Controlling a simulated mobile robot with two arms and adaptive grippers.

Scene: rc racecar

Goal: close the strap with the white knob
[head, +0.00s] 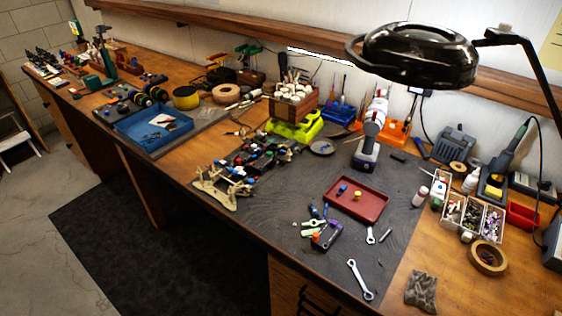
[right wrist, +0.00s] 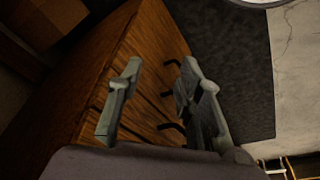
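A long, narrow RC car chassis (head: 262,150) with small coloured parts lies on the dark mat near the middle of the bench. A pale stand (head: 225,188) is at its near end. The strap and its white knob are too small to make out. My right gripper (right wrist: 161,66) shows in the right wrist view with its two grey fingers apart and nothing between them. Behind it are the wooden drawer front and the floor, so it is away from the chassis. Neither gripper shows in the head view, and my left gripper is not seen.
A dark red tray (head: 374,208), a cordless drill (head: 370,140), wrenches (head: 360,279) and a small multicoloured tool (head: 325,236) are on the mat. A blue tray (head: 143,137) is farther left. A black lamp (head: 415,55) hangs over the right. Drawer handles (right wrist: 172,126) stick out.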

